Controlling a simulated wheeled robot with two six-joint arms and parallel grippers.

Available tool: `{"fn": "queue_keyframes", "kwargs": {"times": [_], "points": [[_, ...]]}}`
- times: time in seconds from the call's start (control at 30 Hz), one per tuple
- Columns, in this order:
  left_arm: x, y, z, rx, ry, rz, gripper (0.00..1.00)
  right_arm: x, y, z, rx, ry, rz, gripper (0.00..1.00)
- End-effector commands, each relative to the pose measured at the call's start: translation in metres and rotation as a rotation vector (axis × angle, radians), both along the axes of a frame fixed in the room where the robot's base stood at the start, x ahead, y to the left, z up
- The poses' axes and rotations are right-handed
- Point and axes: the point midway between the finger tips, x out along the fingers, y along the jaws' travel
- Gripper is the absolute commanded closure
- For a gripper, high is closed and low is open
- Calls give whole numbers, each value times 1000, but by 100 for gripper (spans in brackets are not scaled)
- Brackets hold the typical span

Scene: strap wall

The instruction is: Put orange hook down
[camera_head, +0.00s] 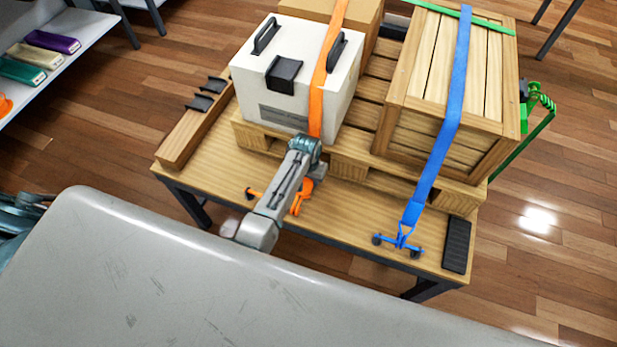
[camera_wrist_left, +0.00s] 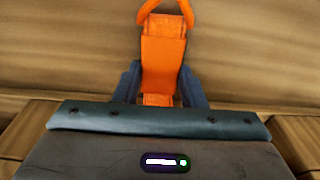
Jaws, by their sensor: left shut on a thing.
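The orange hook (camera_head: 302,197) shows just below my left gripper (camera_head: 317,172), at the front of the wooden table, partly hidden by my arm. In the left wrist view, the fingers of my left gripper (camera_wrist_left: 159,82) are shut on the orange hook (camera_wrist_left: 163,55), one finger on each side, with its curved end pointing up in the picture. The orange strap (camera_head: 326,70) runs over the white box (camera_head: 290,105) down toward the gripper. An orange fitting (camera_head: 253,193) shows at the table's front, left of my arm. I cannot tell whether the hook touches anything there. My right gripper is not in view.
The white box and a wooden crate (camera_head: 435,125) stand on a pallet (camera_head: 345,165). A blue strap (camera_head: 440,150) crosses the crate to a blue hook (camera_head: 400,240) at the table's front. A black pad (camera_head: 457,245) lies at the right corner. A wooden beam (camera_head: 190,140) lies at left.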

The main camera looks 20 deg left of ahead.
Motion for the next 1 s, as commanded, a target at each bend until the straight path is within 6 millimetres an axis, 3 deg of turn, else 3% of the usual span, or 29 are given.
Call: {"fn": "queue_keyframes", "kwargs": {"times": [0.1,0.13,0.23,0.63,1.0], "points": [[0,0,-3,0,0,0,77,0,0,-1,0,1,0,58],[0,0,-3,0,1,0,59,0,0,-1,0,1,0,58],[0,0,-3,0,0,0,41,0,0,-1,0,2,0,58],[0,0,6,0,-1,0,41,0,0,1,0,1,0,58],[-7,0,79,0,-4,0,41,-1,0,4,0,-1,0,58]]}}
